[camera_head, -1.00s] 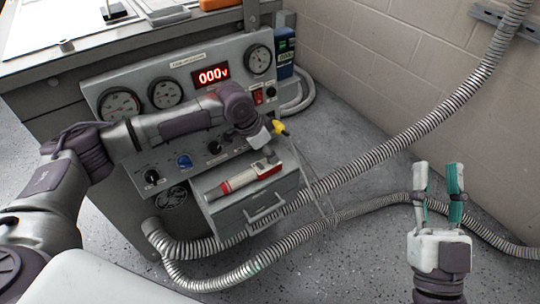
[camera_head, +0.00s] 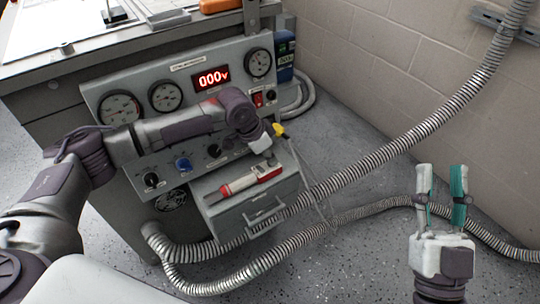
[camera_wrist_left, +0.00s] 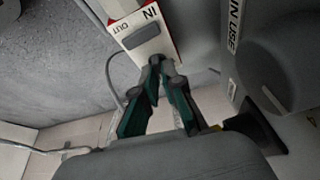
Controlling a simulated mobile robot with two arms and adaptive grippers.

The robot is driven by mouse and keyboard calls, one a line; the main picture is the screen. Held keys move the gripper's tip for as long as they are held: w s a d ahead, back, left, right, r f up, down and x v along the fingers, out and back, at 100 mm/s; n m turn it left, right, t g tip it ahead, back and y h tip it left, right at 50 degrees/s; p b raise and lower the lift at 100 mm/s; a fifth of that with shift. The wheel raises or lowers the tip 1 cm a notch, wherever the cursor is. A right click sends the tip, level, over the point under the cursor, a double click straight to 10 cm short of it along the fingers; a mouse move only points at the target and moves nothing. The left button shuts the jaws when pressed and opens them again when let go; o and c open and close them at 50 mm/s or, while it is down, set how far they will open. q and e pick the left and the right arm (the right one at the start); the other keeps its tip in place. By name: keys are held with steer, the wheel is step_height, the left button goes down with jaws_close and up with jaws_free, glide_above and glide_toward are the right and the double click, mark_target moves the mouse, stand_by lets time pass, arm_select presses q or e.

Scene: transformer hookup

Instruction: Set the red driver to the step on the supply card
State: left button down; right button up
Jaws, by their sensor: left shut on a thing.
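The red driver (camera_head: 240,184), red and white with a pale end, lies on top of the grey drawer box (camera_head: 228,212). In the left wrist view its white and red body (camera_wrist_left: 140,32) bears IN and OUT marks and a grey slider. My left gripper (camera_head: 270,150) points down at the driver's right end; its fingers are largely hidden in the head view. In the wrist view its green-padded fingertips (camera_wrist_left: 167,70) are close together at the driver's end, shut on it. My right gripper (camera_head: 441,172) is open and empty over the floor. I cannot identify the supply card.
The grey panel (camera_head: 200,103) has round gauges, knobs and a red 000v display (camera_head: 211,78). A yellow plug (camera_head: 279,130) with a thin cable sits by my left gripper. Ribbed conduits (camera_head: 400,137) cross the floor. A blue container (camera_head: 284,55) stands behind the panel.

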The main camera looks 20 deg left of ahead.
arm_select(q)
steer(key=shift+r+p, duration=0.15)
steer(key=shift+p, duration=0.6)
steer(key=shift+m+p, duration=0.4)
steer(key=shift+p, duration=0.3)
arm_select(e)
step_height(320, 180, down, 10)
steer(key=w+g+h, duration=0.3)
steer(key=g, duration=0.4)
arm_select(q)
steer(key=shift+m+g+p, duration=0.3)
steer(key=shift+m+p, duration=0.4)
steer(key=shift+p, duration=0.5)
arm_select(e)
steer(key=s+d+f+g+h, duration=0.1)
steer(key=s+d+f+g, duration=0.1)
steer(key=s+f+g, duration=0.1)
steer(key=s+d+f+g, duration=0.2)
steer(key=f+g, duration=0.2)
steer(key=f, duration=0.3)
steer(key=shift+s+f+m+g+h, duration=0.3)
steer(key=shift+s+f+g+h, duration=0.1)
arm_select(q)
steer(key=c, duration=1.3)
jaws_free()
arm_select(e)
steer(key=shift+a+f, duration=0.1)
